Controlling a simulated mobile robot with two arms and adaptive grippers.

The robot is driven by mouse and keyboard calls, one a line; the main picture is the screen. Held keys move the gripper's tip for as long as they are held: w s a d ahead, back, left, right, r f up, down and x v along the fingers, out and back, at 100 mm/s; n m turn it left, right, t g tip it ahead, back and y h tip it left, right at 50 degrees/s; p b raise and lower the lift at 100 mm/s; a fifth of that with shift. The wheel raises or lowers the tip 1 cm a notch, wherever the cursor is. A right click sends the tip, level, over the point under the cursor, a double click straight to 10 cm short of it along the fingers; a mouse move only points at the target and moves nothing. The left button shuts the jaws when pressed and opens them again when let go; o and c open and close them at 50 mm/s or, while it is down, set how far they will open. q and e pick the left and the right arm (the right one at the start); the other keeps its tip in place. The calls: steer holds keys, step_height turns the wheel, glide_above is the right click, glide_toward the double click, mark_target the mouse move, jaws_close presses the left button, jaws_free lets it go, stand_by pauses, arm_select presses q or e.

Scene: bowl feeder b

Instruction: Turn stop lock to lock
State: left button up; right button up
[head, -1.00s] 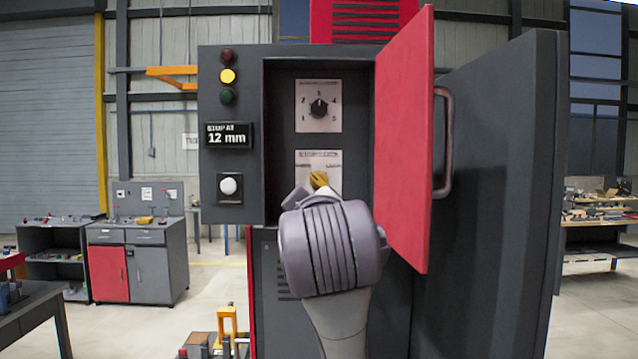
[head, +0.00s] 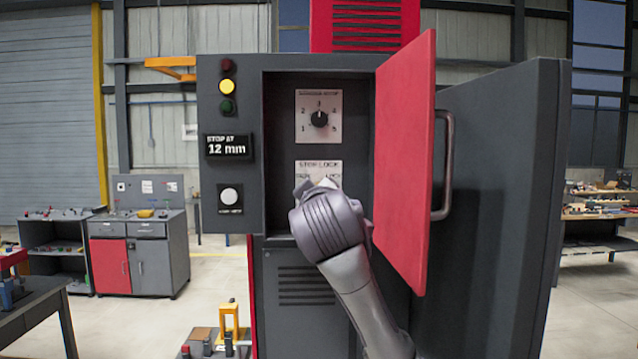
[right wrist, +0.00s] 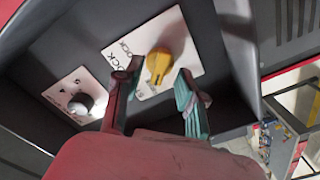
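The stop lock plate (head: 320,167) is in the open cabinet recess, below the numbered dial. In the head view my right gripper hides its lower part and most or all of the knob. In the right wrist view, the yellow stop lock knob (right wrist: 158,64) stands on the white plate (right wrist: 188,55). My right gripper (right wrist: 158,80) is open there, with one finger on each side of the knob. Gaps seem to remain between fingers and knob; contact is unclear. In the head view my right gripper (head: 318,186) is seen from behind. My left gripper is not in view.
The numbered dial (head: 319,119) sits above the stop lock plate and also shows in the right wrist view (right wrist: 80,103). The red door (head: 404,160) stands open close to the right of my arm. A display (head: 229,145) reads "STOP AT 12 mm"; the yellow lamp (head: 227,87) looks lit.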

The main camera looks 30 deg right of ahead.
steer(key=shift+w+d, duration=0.4)
steer(key=shift+w, duration=0.05)
jaws_close()
